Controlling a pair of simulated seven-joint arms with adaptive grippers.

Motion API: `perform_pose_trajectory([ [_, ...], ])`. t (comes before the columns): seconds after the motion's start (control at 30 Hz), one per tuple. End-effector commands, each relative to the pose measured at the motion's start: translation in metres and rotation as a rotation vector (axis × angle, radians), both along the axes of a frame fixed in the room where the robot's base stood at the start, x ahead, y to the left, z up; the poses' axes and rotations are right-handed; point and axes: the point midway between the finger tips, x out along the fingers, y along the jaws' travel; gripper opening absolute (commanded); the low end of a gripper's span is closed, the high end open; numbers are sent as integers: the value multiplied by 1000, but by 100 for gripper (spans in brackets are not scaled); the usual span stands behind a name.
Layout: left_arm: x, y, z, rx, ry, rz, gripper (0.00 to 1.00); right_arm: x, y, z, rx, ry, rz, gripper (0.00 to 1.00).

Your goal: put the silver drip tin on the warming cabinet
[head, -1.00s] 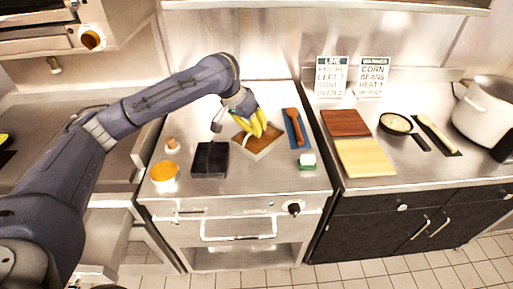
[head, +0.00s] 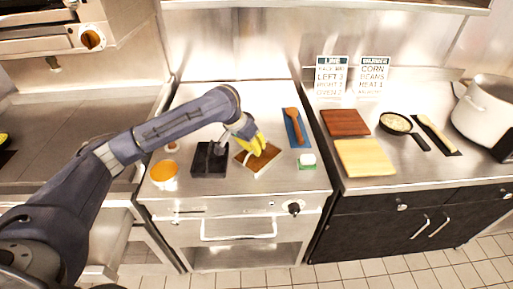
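The silver drip tin (head: 272,164) is a shallow square tray with a pale metal rim and a brown inside. It sits turned at an angle over the middle stainless cabinet top (head: 230,188). I cannot tell whether it touches the top. My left gripper (head: 257,145), with yellow fingers, reaches down onto its far side. It appears shut on the tin, and the fingers hide part of the rim. The middle cabinet, with a knob (head: 293,208) and a long handle, seems to be the warming cabinet. My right gripper is not in view.
A green-and-white block (head: 307,161) and a blue mat (head: 301,141) with a wooden spoon (head: 292,121) lie right. The cabinet top's back is clear.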

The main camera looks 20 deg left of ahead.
Motion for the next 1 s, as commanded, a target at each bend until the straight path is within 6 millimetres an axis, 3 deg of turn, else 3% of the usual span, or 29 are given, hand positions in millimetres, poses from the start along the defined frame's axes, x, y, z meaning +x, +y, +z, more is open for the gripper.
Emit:
perform_pose_trajectory([
  [0.3, 0, 0, -1, 0, -1, 0, 0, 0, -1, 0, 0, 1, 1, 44],
  [0.53, 0, 0, -2, 0, -1, 0, 27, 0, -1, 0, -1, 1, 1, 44],
  [0.83, 0, 0, 0, 0, -1, 0, 27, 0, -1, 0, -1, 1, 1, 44],
  [1.0, -3, 6, 16, 1, -4, 2, 27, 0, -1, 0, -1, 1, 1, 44],
])
